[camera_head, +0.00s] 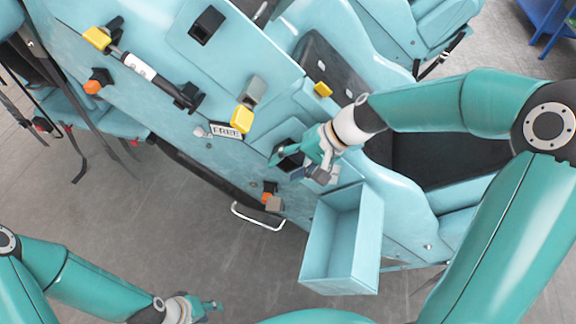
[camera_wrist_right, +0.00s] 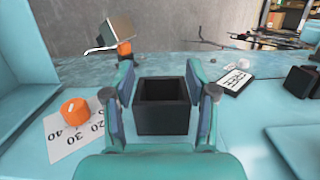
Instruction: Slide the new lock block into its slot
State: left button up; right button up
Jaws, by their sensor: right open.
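My right gripper (camera_head: 297,163) is over the train's light-blue side panel. In the right wrist view its two fingers (camera_wrist_right: 163,103) are open, one on each side of a black square socket (camera_wrist_right: 163,118). The socket looks hollow and dark inside, and I see no block between the fingers. A grey-brown block (camera_head: 273,203) stands by an orange knob at the panel's lower edge. It also shows in the right wrist view (camera_wrist_right: 115,36). I cannot tell whether it is the new lock block. My left gripper (camera_head: 195,306) is low at the bottom of the head view, away from the panel; its fingers are unclear.
An open light-blue box (camera_head: 340,270) sticks out below the right gripper. A FREE sign (camera_head: 227,130), a yellow-ended lever (camera_head: 241,118) and another black socket (camera_head: 206,25) are on the panel. A curved metal rail (camera_head: 257,220) juts from the edge.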

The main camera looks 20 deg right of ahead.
jog(key=shift+w+d+r, duration=0.15)
jog(key=shift+w+r, duration=0.05)
jog(key=shift+d+r, duration=0.15)
jog(key=shift+r, duration=0.05)
jog(key=v, duration=1.1)
jog(key=shift+s, duration=0.3)
jog(key=shift+f, duration=0.15)
